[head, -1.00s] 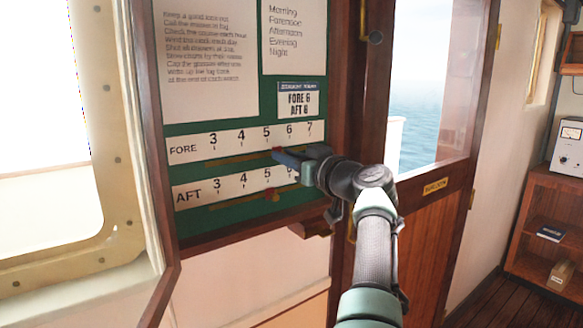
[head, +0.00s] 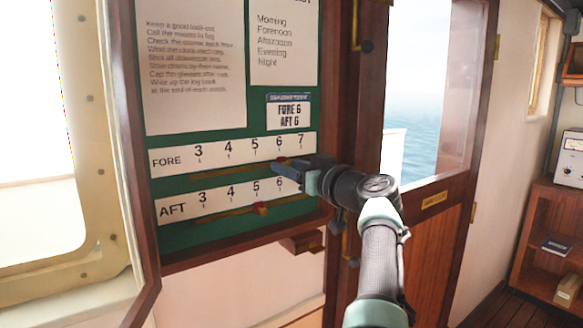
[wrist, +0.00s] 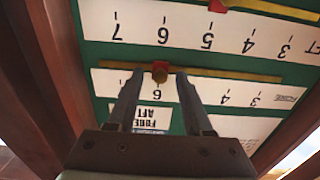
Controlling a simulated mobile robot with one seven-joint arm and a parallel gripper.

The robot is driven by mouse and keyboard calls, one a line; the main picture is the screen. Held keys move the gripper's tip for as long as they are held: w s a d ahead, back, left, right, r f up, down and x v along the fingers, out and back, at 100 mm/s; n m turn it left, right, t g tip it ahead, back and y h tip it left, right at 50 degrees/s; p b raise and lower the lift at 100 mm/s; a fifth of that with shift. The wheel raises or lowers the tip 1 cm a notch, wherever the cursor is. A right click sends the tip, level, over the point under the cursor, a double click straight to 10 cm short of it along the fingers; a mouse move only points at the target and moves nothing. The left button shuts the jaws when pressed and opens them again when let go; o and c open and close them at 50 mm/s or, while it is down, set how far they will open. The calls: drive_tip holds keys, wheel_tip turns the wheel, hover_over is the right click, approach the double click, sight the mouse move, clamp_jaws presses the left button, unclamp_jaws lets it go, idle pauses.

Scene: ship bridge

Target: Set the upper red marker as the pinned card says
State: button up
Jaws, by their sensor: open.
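The upper red marker (head: 280,160) sits on the brass rail under the FORE scale (head: 232,150), close to the 6. In the wrist view, which shows the board upside down, this marker (wrist: 160,70) lines up with the 6. My gripper (head: 285,170) is open at the rail. In the wrist view its fingers (wrist: 160,80) stand on either side of the marker, with small gaps visible. The pinned card (head: 289,112) reads FORE 6 and, less clearly, AFT 6. The lower red marker (head: 261,208) is near 5 under the AFT scale (head: 231,199).
Two paper notices (head: 194,65) hang above on the green board, which has a dark wooden frame. A wooden door (head: 425,235) with a window is right of the board. A shelf unit (head: 540,225) stands at far right. A window (head: 35,130) is at left.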

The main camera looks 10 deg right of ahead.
drive_tip(key=shift+s, duration=0.1)
drive_tip(key=b+v, duration=0.4)
drive_tip(key=v, duration=0.9)
drive_tip(key=shift+d, duration=0.1)
idle(0.4)
